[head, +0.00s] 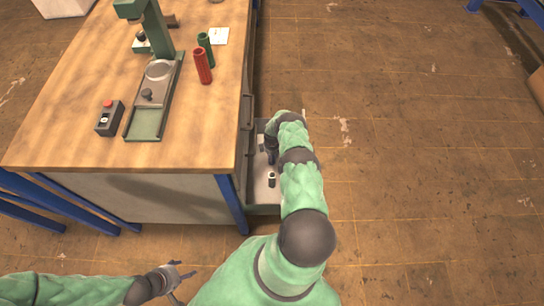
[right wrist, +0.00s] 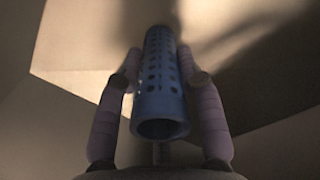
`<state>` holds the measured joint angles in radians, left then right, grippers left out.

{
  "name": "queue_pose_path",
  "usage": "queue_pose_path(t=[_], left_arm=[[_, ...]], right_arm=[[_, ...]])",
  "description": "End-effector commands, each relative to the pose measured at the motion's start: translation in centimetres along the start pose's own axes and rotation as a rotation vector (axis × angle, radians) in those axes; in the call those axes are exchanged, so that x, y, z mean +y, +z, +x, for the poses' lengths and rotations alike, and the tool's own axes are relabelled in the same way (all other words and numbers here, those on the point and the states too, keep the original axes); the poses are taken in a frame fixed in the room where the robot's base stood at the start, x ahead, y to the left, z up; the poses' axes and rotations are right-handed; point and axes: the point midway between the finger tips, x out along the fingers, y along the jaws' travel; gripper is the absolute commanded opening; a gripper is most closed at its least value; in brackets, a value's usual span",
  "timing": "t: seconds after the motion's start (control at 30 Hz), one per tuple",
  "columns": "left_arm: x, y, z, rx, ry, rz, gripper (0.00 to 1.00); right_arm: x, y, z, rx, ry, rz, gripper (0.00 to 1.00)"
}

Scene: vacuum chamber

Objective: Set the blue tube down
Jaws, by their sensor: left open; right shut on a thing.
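The blue tube (right wrist: 160,88) is a hollow cylinder with rows of holes, seen in the right wrist view with its open end towards the camera. My right gripper (right wrist: 164,72) is shut on it, one finger on each side. In the head view my right gripper (head: 271,150) is over the open drawer at the bench's right side, and my arm hides much of it; I cannot make out the tube there. I cannot tell whether the tube touches a surface. My left gripper (head: 178,274) is open and empty, low in front of the bench.
The drawer (head: 262,210) holds a small pale and dark item (head: 271,180).

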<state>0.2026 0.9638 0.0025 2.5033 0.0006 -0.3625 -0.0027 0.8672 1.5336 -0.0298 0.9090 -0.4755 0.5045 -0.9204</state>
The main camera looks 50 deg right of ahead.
Motion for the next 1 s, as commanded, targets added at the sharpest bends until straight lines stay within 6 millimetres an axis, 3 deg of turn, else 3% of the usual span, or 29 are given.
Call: queue_pose_path(t=[0.13,0.17,0.23,0.67,1.0], left_arm=[[0.0,0.0,0.0,0.0,0.0,0.0,0.61],[0.0,0.0,0.0,0.0,0.0,0.0,0.61],[0.0,0.0,0.0,0.0,0.0,0.0,0.61],[0.0,0.0,0.0,0.0,0.0,0.0,0.61],[1.1,0.1,-3.1,0.0,0.0,0.0,0.61]], right_arm=[[-0.1,0.0,0.3,0.0,-0.001,0.0,0.1],[0.0,0.0,0.3,0.0,0.0,0.0,0.43],[0.0,0.0,0.3,0.0,-0.001,0.0,0.61],[0.0,0.0,-0.1,0.0,0.0,0.0,0.61],[0.1,0.0,-6.5,0.0,0.0,0.0,0.61]])
